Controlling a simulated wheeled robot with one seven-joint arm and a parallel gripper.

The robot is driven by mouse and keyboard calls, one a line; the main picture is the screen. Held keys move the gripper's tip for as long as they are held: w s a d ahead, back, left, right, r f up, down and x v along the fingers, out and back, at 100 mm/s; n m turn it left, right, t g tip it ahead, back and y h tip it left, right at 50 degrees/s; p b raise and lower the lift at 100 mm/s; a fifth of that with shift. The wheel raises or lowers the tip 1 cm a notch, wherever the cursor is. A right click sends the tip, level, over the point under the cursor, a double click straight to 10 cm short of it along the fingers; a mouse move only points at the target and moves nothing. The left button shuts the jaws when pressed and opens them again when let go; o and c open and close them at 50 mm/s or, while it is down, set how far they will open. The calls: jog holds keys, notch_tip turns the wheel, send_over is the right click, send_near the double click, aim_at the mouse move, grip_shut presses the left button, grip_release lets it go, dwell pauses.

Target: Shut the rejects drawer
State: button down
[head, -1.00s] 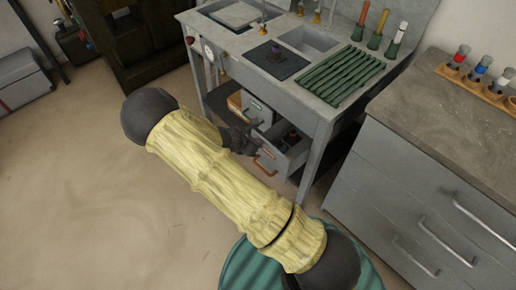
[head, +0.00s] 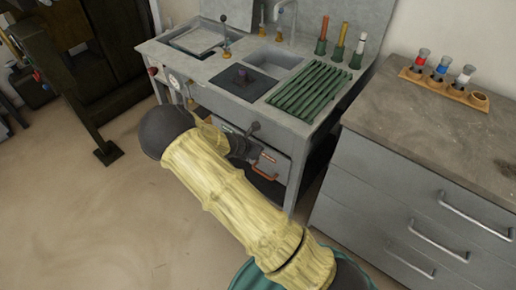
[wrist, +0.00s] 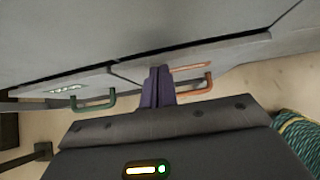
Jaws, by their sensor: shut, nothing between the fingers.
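The drawer with the orange handle (head: 265,177) and a small orange-red label is under the bench; its label's words are too small to read. Its grey front also shows in the wrist view (wrist: 235,58), nearly level with the neighbouring front, with a dark line along its top edge. I cannot tell whether a small gap remains. My gripper (wrist: 158,72) is shut and empty, its purple fingers at this drawer's front, just left of the orange handle. Whether they touch is unclear. In the head view my gripper (head: 252,130) is partly hidden behind my arm.
A neighbouring drawer with a green handle (wrist: 94,103) is left in the wrist view. The grey bench (head: 225,90) carries a green slatted rack (head: 310,92). A grey cabinet (head: 395,205) with metal handles stands right.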

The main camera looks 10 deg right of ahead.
jog(key=shift+w+d+r, duration=0.25)
jog(key=shift+d, duration=0.15)
jog(key=shift+a, duration=0.1)
jog(key=s+a+r+p, duration=0.3)
jog(key=s+a+r, duration=0.3)
jog(key=a, duration=0.3)
jog(key=shift+s+r, duration=0.3)
jog(key=shift+s, duration=0.6)
jog(key=shift+d, duration=0.15)
